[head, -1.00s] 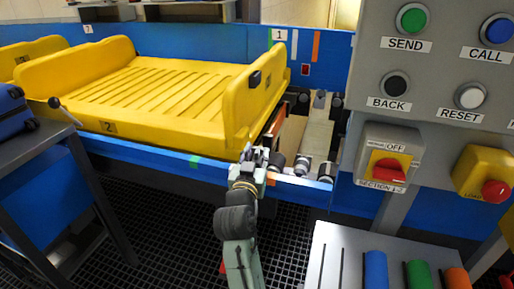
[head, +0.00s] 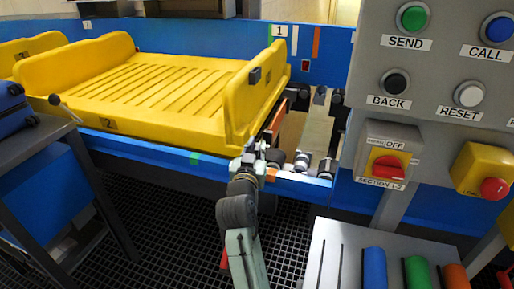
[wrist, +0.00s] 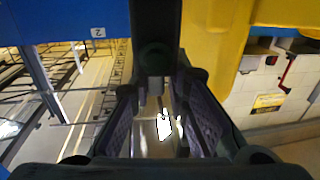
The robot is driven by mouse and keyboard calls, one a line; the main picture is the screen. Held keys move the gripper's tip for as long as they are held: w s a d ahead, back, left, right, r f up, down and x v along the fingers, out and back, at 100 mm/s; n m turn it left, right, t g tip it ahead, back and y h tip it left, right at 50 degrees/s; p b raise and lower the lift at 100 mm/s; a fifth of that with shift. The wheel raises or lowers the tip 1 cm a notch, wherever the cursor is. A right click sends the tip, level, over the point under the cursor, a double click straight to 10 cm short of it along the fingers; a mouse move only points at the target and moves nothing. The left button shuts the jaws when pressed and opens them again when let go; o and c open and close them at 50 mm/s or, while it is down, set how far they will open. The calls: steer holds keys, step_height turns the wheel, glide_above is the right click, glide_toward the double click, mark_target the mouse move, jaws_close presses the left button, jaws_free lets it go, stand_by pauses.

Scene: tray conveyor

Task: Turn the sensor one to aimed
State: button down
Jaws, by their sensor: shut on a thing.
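My gripper (head: 260,157) is at the front edge of the conveyor, just below the near right corner of the yellow tray. Its fingers are shut on a small dark part, which I take to be sensor one (wrist: 155,58). In the wrist view this part stands between the two finger pads (wrist: 155,100). In the head view my fingers hide most of it, so its facing and any aim mark cannot be read. A small dark block (head: 254,76) shows against the right wall of the tray, above my gripper. A white label "1" (head: 280,32) is on the blue back rail.
The yellow tray (head: 150,85) lies on the conveyor, left of my gripper. Rollers (head: 302,160) are close at its right. A grey control panel (head: 440,65) with several buttons and a red section switch (head: 389,168) stands at the right. A grey table (head: 340,255) is below it.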

steer(key=shift+d+m+h, duration=0.15)
steer(key=shift+m+h, duration=0.15)
steer(key=shift+h, duration=0.1)
steer(key=shift+m+g+h, duration=0.3)
steer(key=shift+m+h, duration=0.1)
steer(key=shift+h, duration=0.2)
steer(key=shift+d+h, duration=0.2)
steer(key=shift+h, duration=0.1)
steer(key=c, duration=1.7)
jaws_free()
steer(key=shift+d, duration=0.1)
